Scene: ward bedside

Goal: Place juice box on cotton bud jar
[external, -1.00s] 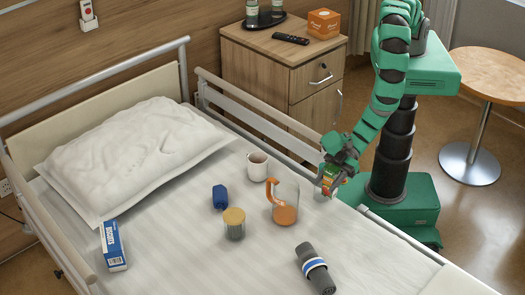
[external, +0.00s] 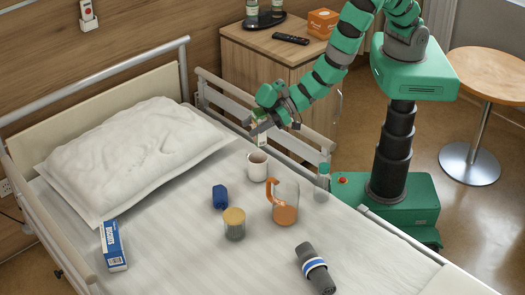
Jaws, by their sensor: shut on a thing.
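The juice box (external: 261,138), a small box with green and pale parts, is held in my gripper (external: 260,126). My gripper is shut on it, and the fingers hide its upper part. It shows above the far side of the bed, behind the white mug and clear of it in the picture. The cotton bud jar (external: 235,228), a clear jar with a flat tan lid, stands upright on the sheet in front of the mug. Nothing is on its lid. My gripper is behind and above the jar, apart from it.
Around the jar are a white mug (external: 257,168), a pitcher of orange drink (external: 285,207) close on the right, and a small blue object (external: 219,197). The bed rail (external: 275,121) runs behind.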

